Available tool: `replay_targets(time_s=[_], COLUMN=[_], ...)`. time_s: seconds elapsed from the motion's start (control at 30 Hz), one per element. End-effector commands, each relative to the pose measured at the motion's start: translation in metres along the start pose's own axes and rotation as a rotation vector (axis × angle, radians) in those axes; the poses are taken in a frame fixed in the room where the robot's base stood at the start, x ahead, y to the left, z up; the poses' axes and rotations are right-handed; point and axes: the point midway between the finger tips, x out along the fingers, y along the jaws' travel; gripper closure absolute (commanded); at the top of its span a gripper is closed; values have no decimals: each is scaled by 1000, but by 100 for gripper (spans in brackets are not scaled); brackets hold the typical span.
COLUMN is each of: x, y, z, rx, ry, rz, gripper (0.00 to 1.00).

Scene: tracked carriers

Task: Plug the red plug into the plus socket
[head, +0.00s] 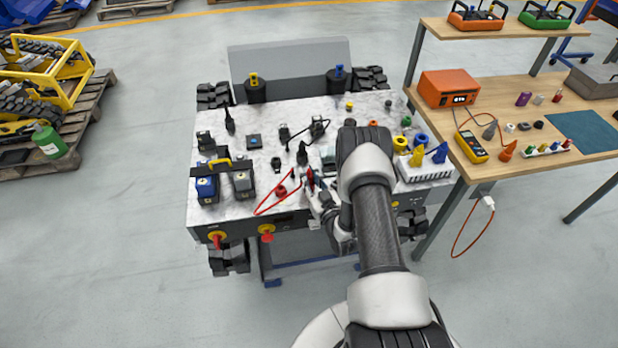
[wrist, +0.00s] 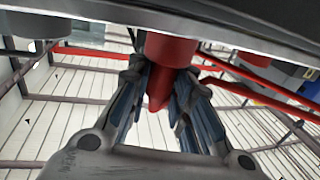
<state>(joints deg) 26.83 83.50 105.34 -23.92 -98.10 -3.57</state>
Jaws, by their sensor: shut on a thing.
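My gripper (head: 314,192) is at the front part of the marbled deck of the tracked carrier, shut on the red plug (head: 309,179). In the wrist view, the red plug (wrist: 172,50) is between the two fingers of my gripper (wrist: 160,98), its narrow end showing between them. Its wide end meets the dark edge at the top of that view; I cannot tell whether they touch. A red cable (head: 264,207) loops over the deck left of my gripper. A small red fitting (head: 281,190) is left of the plug. I cannot make out a plus mark, so the plus socket is not identifiable.
Black fittings (head: 302,155) stand behind my gripper. A white ribbed block (head: 425,172) with yellow and blue cones is at right. A wooden workbench (head: 500,110) stands beyond it.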

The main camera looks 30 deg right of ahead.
Motion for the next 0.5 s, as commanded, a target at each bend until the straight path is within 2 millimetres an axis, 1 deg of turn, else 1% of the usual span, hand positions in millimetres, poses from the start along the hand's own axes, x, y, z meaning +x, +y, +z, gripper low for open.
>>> replay_targets(time_s=[0.03, 0.2, 0.5], x=[0, 0, 0], y=[0, 0, 0], z=[0, 0, -1], rx=[0, 0, 0], ry=[0, 0, 0], rz=[0, 0, 0], gripper=[90, 100, 100])
